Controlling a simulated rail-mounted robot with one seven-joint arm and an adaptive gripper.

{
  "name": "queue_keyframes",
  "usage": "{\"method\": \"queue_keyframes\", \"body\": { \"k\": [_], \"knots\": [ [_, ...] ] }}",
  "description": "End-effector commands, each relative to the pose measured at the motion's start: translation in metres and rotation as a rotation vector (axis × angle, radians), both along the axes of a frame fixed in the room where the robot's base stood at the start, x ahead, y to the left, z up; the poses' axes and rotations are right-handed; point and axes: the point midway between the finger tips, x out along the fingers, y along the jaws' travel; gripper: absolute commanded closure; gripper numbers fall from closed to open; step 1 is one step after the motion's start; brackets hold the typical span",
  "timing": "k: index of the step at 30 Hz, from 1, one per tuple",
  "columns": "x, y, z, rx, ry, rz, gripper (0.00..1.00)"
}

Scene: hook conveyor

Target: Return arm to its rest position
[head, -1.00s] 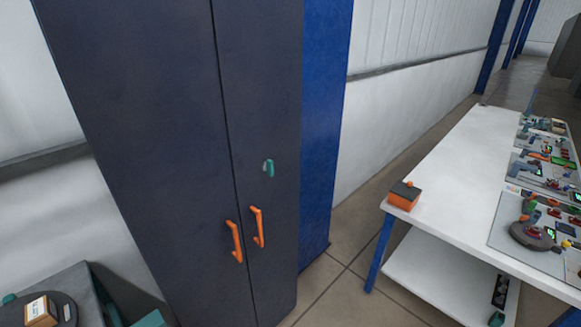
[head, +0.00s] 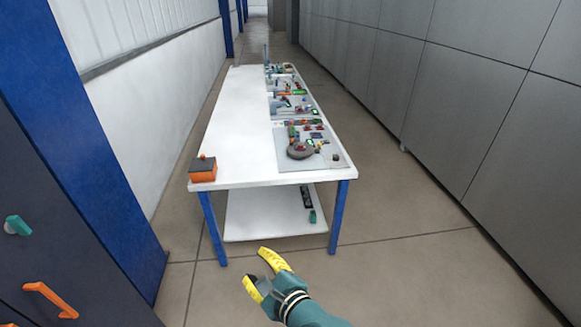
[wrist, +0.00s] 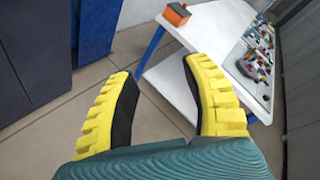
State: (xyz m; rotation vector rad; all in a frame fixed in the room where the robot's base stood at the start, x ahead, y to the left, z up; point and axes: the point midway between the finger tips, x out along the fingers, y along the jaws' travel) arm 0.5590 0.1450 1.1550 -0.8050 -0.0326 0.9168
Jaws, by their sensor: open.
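My gripper (head: 262,274) is at the bottom centre of the head view, in front of the near end of the white table. Its two yellow fingers are spread apart with nothing between them. In the wrist view my gripper (wrist: 165,95) also shows open and empty, with floor and part of the table beyond it. My teal wrist runs off the bottom edge of the head view.
The white table (head: 238,130) holds an orange box (head: 203,169) and several boards of parts. A dark cabinet (head: 50,235) with an orange handle stands at left. Grey panels (head: 450,80) line the right. Floor is clear between table and panels.

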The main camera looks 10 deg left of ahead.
Motion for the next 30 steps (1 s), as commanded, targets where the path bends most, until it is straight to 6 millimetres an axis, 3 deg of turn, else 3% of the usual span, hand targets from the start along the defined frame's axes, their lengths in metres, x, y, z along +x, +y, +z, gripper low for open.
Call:
{"method": "queue_keyframes", "body": {
  "k": [1, 5, 9, 12, 15, 20, 21, 30],
  "knots": [
    [0.006, -0.025, 0.037, -0.113, -0.174, -0.043, 0.51],
    [0.000, -0.087, 0.127, -0.472, -0.597, -0.171, 0.51],
    [-0.039, -0.143, 0.219, -0.930, -0.977, -0.335, 0.51],
    [-0.081, -0.174, 0.271, -1.307, -1.166, -0.451, 0.51],
    [-0.117, -0.199, 0.304, -1.679, -1.255, -0.529, 0.51],
    [-0.125, -0.212, 0.312, -2.168, -1.282, -0.445, 0.51],
    [-0.126, -0.212, 0.344, -2.177, -1.284, -0.445, 0.51],
    [-0.125, -0.211, 0.462, -2.155, -1.282, -0.446, 0.51]
  ]
}}
